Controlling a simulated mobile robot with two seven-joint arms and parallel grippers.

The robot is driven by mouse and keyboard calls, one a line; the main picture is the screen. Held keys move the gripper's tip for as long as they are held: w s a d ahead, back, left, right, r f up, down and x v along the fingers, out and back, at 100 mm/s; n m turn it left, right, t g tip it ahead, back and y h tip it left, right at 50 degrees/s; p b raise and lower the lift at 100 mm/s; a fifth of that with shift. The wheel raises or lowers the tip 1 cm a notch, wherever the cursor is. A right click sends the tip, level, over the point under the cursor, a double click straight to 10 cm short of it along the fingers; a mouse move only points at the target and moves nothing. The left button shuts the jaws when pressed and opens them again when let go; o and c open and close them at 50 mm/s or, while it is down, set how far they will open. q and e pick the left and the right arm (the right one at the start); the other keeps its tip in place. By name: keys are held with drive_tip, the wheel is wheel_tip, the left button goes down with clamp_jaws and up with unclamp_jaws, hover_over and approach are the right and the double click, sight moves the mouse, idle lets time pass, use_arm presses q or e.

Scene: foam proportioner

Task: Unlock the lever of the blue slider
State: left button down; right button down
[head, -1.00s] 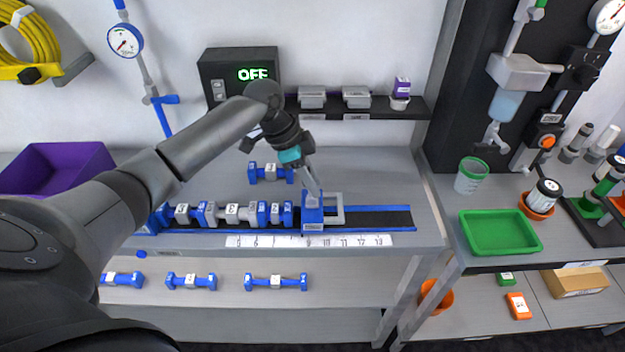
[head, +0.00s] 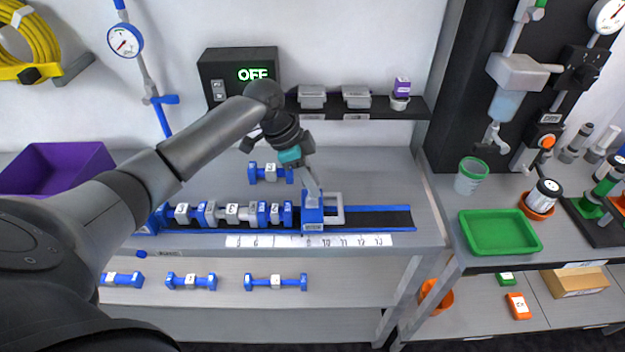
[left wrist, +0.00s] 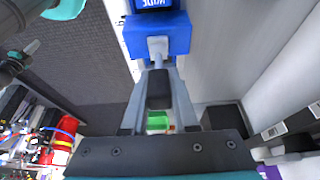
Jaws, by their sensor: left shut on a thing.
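The blue slider (head: 312,217) sits on the black rail with blue edges, at the right end of a row of blue and grey pieces. It also shows at the top of the left wrist view (left wrist: 178,38). Its small grey lever (left wrist: 158,47) stands on the slider's face. My left gripper (head: 315,194) reaches down onto the slider from above. Its fingers (left wrist: 157,66) are closed together on the lever, whose tip they hide. A dark, teal-banded part with a grey tip, seemingly my right gripper (left wrist: 31,49), is small at the left edge of the left wrist view.
A grey frame (head: 340,208) stands just right of the slider. A white number scale (head: 350,241) runs along the bench's front. One loose blue-ended piece (head: 268,173) lies behind the rail. Several more lie on the lower shelf. The rail (head: 385,218) is clear to the right.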

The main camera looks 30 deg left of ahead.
use_arm(q)
drive_tip(key=y+p, duration=0.1)
drive_tip(key=p, duration=0.2)
drive_tip(key=d+g+y+p, duration=0.1)
drive_tip(key=p, duration=0.2)
drive_tip(key=shift+w+d+r+g+p, duration=0.15)
drive_tip(key=shift+w+d+g+p, duration=0.1)
drive_tip(key=shift+w+g+p, duration=0.1)
drive_tip(key=shift+w+d+y+p, duration=0.15)
drive_tip(key=shift+y+p, duration=0.2)
drive_tip(key=shift+y, duration=0.25)
drive_tip(key=shift+w+d+f+g+y+p, duration=0.15)
drive_tip(key=shift+f+g+y+p, duration=0.15)
drive_tip(key=shift+f+g+y, duration=0.15)
drive_tip(key=c, duration=0.7)
unclamp_jaws()
drive_tip(key=shift+r, duration=0.15)
